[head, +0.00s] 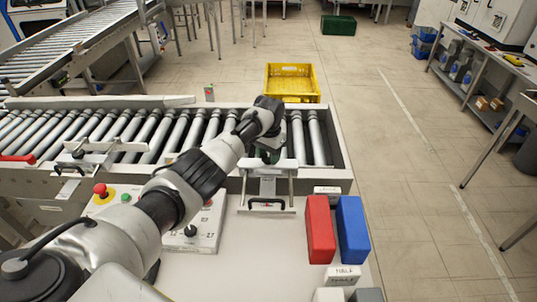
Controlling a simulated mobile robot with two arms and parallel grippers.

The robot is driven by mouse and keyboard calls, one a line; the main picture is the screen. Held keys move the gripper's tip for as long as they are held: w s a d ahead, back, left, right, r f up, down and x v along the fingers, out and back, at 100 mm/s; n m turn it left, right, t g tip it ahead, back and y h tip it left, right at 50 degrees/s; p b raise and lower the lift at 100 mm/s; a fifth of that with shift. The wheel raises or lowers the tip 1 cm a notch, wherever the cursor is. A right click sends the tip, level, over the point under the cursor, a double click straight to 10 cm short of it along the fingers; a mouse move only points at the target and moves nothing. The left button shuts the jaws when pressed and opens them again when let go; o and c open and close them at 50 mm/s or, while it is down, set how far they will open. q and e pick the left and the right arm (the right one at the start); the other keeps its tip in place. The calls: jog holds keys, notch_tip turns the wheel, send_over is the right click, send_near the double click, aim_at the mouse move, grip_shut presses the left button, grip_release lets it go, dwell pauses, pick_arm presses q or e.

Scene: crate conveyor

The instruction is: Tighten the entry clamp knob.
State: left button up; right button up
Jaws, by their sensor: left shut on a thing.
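My left arm reaches in from the lower left, and its dark left gripper (268,155) points down at the near rail of the roller conveyor. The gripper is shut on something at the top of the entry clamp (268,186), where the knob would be. The knob itself is hidden by the gripper and wrist, so its turn cannot be seen. The clamp is a pale metal bracket on the near rail, with a dark handle (267,203) below it. My right gripper is out of view.
The roller conveyor (125,130) runs left to right. A control panel (190,232) with buttons and a dial lies partly behind my arm. Red (319,230) and blue (353,230) blocks stand on the worktop's right. A yellow crate (291,82) is beyond the conveyor.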

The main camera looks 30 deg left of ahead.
aim_at(268, 157)
pick_arm(q)
jog(key=shift+r, duration=0.1)
dwell(0.5)
jog(key=o, duration=0.9)
notch_tip(268, 157, up, 11)
jog(key=shift+f+b, duration=0.1)
jog(key=shift+b, duration=0.95)
